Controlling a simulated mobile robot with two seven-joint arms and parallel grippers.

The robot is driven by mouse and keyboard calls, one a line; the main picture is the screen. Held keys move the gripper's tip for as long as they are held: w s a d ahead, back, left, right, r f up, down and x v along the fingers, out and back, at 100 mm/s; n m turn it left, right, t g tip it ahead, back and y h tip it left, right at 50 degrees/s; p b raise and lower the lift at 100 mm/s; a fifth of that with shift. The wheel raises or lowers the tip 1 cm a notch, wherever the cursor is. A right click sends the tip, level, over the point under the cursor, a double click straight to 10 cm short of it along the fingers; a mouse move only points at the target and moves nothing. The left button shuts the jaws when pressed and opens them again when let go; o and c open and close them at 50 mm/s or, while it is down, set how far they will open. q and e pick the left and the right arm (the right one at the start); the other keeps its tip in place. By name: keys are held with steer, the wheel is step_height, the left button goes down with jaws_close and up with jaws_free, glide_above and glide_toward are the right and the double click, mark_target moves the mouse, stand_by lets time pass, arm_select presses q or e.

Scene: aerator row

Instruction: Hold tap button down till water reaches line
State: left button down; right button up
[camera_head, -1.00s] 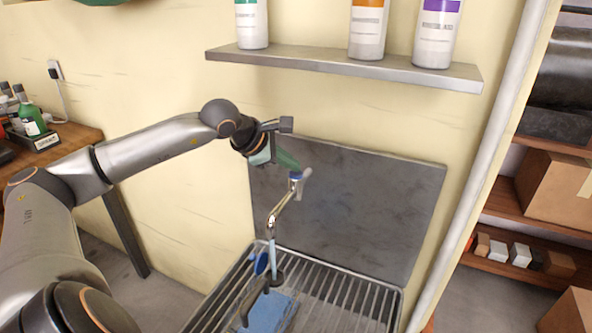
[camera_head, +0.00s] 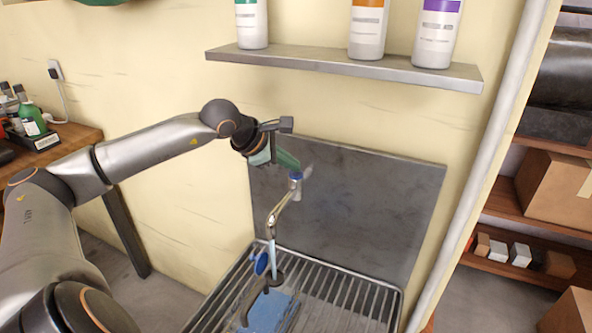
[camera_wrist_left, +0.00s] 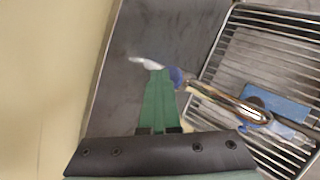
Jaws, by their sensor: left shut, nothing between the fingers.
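The metal tap (camera_head: 283,208) has a blue collar and a pale lever-like piece (camera_head: 307,173) at its top. A thin bluish stream of water (camera_head: 272,258) hangs below the spout. My left gripper (camera_head: 297,168) has its green fingers shut and empty at the tap top; contact is unclear. In the left wrist view the fingers (camera_wrist_left: 157,75) end beside the blue collar (camera_wrist_left: 177,76) and pale piece (camera_wrist_left: 148,63). Below the spout are a dark ring and curved dark handle (camera_head: 249,305), perhaps of a clear vessel. I cannot make out a water level or line.
A slatted metal drain rack (camera_head: 340,295) lies under the tap, with a blue pad (camera_head: 272,313) on it. A grey back panel (camera_head: 370,205) stands behind. A shelf (camera_head: 340,65) with bottles is above. A pipe (camera_head: 480,170) runs down on the right.

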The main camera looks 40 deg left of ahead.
arm_select(q)
steer(key=shift+f, duration=0.1)
arm_select(e)
steer(key=shift+w+r, duration=0.15)
steer(key=shift+w, duration=0.15)
stand_by(5.6)
steer(key=shift+s, duration=0.3)
stand_by(0.5)
arm_select(q)
steer(key=shift+r+p, duration=0.85)
steer(key=shift+r, duration=0.25)
arm_select(e)
steer(key=shift+r, duration=0.7)
steer(key=shift+w, duration=0.15)
